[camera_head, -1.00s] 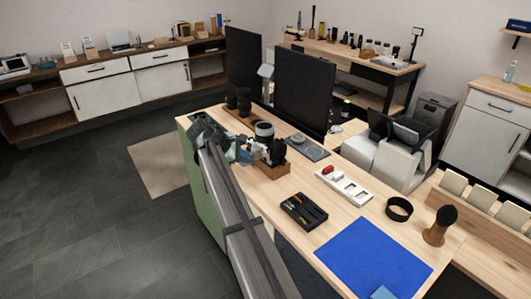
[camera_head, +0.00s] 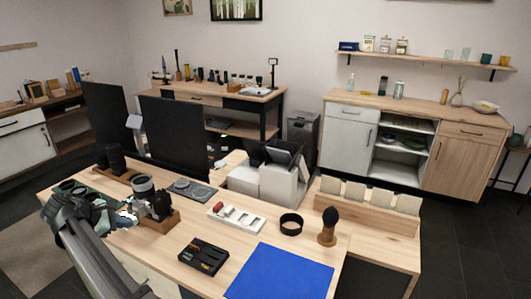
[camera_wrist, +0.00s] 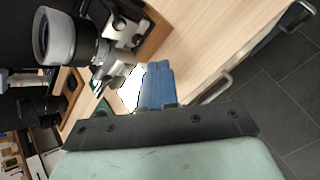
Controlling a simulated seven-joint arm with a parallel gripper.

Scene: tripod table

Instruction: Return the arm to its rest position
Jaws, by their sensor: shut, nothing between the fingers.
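My gripper (camera_wrist: 158,68) shows in the wrist view with its blue fingers together and nothing between them. The fingers point over the wooden desk, close to a camera with a large lens (camera_wrist: 62,38). In the head view my arm reaches in from the lower left, and its end is at the desk's left side. The same camera (camera_head: 152,198) sits on a small wooden stand just right of the arm's end. The fingertips are hard to make out in the head view.
Two dark monitors (camera_head: 183,138) stand behind. Dark floor (camera_wrist: 270,90) lies beyond the desk edge.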

